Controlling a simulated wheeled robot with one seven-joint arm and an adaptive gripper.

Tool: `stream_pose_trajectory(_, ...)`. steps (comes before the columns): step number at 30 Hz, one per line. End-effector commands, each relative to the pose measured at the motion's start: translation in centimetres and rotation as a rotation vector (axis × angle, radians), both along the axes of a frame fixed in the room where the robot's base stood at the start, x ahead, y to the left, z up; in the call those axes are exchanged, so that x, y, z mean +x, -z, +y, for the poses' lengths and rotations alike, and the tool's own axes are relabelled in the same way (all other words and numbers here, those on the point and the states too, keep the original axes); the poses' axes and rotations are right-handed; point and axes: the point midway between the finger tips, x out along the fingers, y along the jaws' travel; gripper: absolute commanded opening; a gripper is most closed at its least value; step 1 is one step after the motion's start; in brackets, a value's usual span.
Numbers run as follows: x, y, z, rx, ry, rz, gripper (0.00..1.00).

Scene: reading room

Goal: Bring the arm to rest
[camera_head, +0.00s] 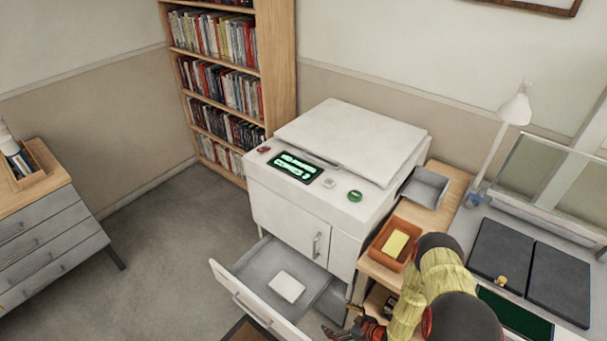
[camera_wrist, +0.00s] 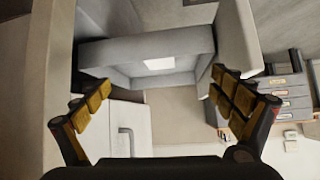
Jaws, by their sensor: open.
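My gripper (camera_head: 352,328) is at the bottom of the head view, just right of the open drawer, and looks empty. In the wrist view my gripper (camera_wrist: 158,100) has its two yellow-padded fingers spread wide with nothing between them. My arm (camera_head: 440,285) comes in from the lower right of the head view, in front of the wooden side table, and hides part of it.
A white copier (camera_head: 345,150) stands in the middle, its lower drawer (camera_head: 240,300) pulled out with a white block (camera_head: 287,286) inside. An orange tray (camera_head: 380,240) holds a yellow pad (camera_head: 396,243). A lamp (camera_head: 515,105) stands right. Floor (camera_head: 165,250) at left is clear.

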Motion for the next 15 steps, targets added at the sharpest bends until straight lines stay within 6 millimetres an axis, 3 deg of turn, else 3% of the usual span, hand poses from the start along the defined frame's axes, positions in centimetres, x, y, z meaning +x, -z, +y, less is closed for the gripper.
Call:
stream_pose_trajectory(9, -5.7, 4.9, -3.2, -0.147, 0.065, 0.271, 0.95)
stream_pose_trajectory(12, -7.4, 5.4, -5.1, -0.215, 0.1, 0.374, 0.95)
stream_pose_trajectory(15, -8.5, 4.7, -7.8, -0.296, 0.152, 0.483, 0.95)
